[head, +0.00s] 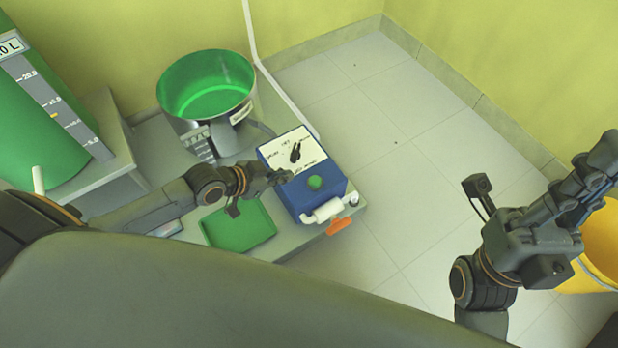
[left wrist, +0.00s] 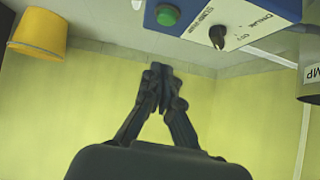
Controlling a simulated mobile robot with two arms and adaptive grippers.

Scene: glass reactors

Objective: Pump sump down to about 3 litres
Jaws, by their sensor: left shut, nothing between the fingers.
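The sump appears to be the metal pot (head: 236,132) at the upper left of the head view, with green inside and a scale on its outer wall; the level is unreadable. Its edge, labelled "MP", shows in the left wrist view (left wrist: 312,76). The blue pump box (head: 322,199) has a white panel with a black knob (head: 296,152) and a green button (head: 315,182). The left wrist view shows the knob (left wrist: 217,36) and button (left wrist: 167,14) too. My left gripper (head: 284,177) is shut and empty beside the box. My right gripper (head: 596,158) hangs far right; its jaws are unclear.
A green tank (head: 35,115) with a litre scale stands on a grey stand at left. A green tray (head: 240,226) lies beside the box. A yellow bucket (head: 601,252) is right; the middle floor is clear.

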